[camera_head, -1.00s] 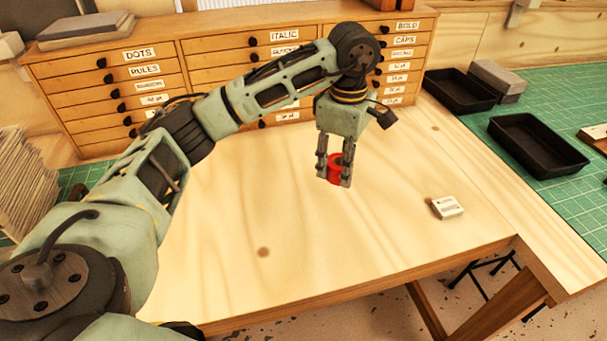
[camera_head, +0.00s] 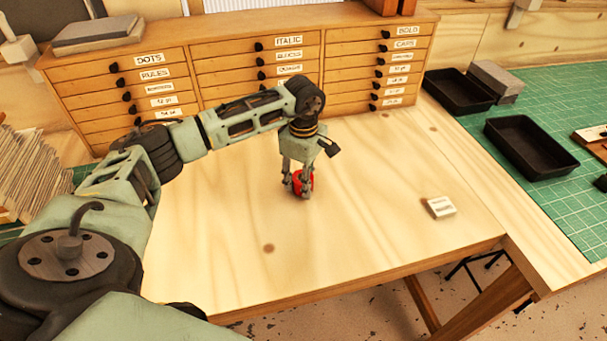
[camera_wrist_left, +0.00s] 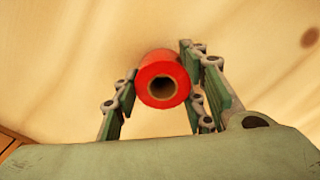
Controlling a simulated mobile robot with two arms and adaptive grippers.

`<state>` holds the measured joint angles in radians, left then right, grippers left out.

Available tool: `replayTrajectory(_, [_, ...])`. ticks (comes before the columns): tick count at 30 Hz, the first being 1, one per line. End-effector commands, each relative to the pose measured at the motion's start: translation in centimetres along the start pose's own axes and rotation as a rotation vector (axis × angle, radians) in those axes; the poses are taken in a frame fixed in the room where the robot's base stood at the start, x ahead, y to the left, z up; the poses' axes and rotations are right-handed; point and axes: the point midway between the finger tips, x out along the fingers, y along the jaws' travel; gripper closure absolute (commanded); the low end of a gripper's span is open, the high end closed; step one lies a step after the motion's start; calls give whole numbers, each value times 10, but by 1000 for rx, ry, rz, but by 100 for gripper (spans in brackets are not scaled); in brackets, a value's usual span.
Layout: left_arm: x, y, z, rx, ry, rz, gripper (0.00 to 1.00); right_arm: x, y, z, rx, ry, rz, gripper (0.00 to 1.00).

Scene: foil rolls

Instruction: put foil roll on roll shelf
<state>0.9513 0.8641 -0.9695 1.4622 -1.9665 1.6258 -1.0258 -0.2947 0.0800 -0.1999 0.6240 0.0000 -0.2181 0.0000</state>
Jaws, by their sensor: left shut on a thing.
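The foil roll is a small red cylinder (camera_head: 304,182) with a hollow core, held in my left gripper (camera_head: 303,188) low over the middle of the wooden table. In the left wrist view the red roll (camera_wrist_left: 163,78) sits between the two fingers of the left gripper (camera_wrist_left: 160,85), its open end facing the camera. The gripper points down and is shut on the roll. I cannot tell whether the roll touches the tabletop. No roll shelf can be made out for sure. My right gripper is not in view.
A wooden drawer cabinet (camera_head: 235,75) with labels stands along the back. A small white box (camera_head: 440,207) lies on the right of the table. Black trays (camera_head: 531,147) sit on and near a green mat (camera_head: 590,90) at right. The table's (camera_head: 370,240) front middle is clear.

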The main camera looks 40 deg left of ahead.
Motion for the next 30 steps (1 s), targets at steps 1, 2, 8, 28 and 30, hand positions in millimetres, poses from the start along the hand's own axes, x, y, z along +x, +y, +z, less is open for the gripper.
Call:
replayTrajectory(1, [0, 0, 0, 0, 0, 1, 90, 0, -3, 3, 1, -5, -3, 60])
replayTrajectory(2, [0, 0, 0, 0, 0, 1, 90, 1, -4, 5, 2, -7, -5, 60])
replayTrajectory(8, [4, 0, 0, 0, 0, 0, 90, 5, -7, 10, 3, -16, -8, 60])
replayTrajectory(28, [-4, 1, 0, 0, 0, 2, 43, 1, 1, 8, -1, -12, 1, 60])
replayTrajectory(30, [-12, 1, 0, 1, 0, 3, 43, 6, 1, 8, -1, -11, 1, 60])
